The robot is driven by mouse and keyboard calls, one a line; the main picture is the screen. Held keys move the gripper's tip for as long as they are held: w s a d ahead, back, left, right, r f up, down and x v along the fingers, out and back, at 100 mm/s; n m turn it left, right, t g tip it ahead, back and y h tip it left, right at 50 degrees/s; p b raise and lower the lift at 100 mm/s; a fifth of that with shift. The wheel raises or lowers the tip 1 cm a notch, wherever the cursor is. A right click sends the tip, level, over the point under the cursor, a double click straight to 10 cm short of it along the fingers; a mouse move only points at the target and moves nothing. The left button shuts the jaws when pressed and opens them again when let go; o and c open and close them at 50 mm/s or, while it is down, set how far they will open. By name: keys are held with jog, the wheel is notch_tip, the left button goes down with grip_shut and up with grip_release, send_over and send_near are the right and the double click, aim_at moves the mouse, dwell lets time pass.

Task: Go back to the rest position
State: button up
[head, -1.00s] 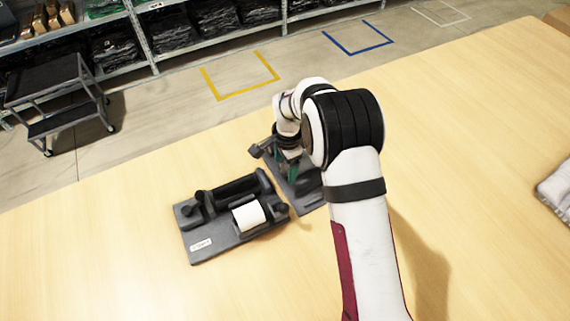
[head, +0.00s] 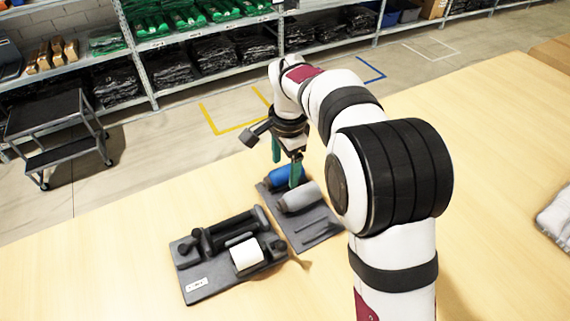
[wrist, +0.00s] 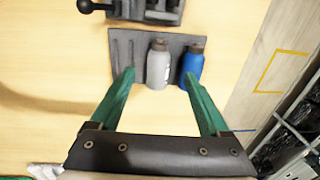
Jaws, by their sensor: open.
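My gripper (head: 286,163) is open and empty, its green fingers pointing down above the dark tray with the bottles. In the wrist view my gripper (wrist: 157,82) has its fingers spread wide, with the grey bottle (wrist: 158,65) and the blue bottle (wrist: 192,66) between and beyond the tips. In the head view the blue bottle (head: 279,178) and the grey bottle (head: 302,198) lie side by side on the dark tray (head: 318,232), partly behind a finger. Whether the fingers touch anything is not clear, but they appear raised clear of the bottles.
Folded grey cloth (head: 556,222) lies at the right edge. A step cart (head: 55,135) and shelves stand beyond the table.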

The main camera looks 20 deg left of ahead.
dwell(0.3)
jog(key=s+d+r+n, duration=0.1)
jog(key=s+d+r, duration=0.5)
jog(key=s+d, duration=0.4)
jog(key=s+d+f, duration=0.1)
jog(key=s+d, duration=0.2)
jog(key=s, duration=0.3)
jog(key=s+d+n, duration=0.1)
jog(key=s+d, duration=0.2)
jog(key=s, duration=0.3)
jog(key=s+d+f+n+g+y, duration=0.1)
jog(key=s+d, duration=0.2)
jog(key=s, duration=0.3)
jog(key=shift+s+d+f, duration=0.25)
jog(key=shift+s+f, duration=0.05)
jog(key=shift+s, duration=0.1)
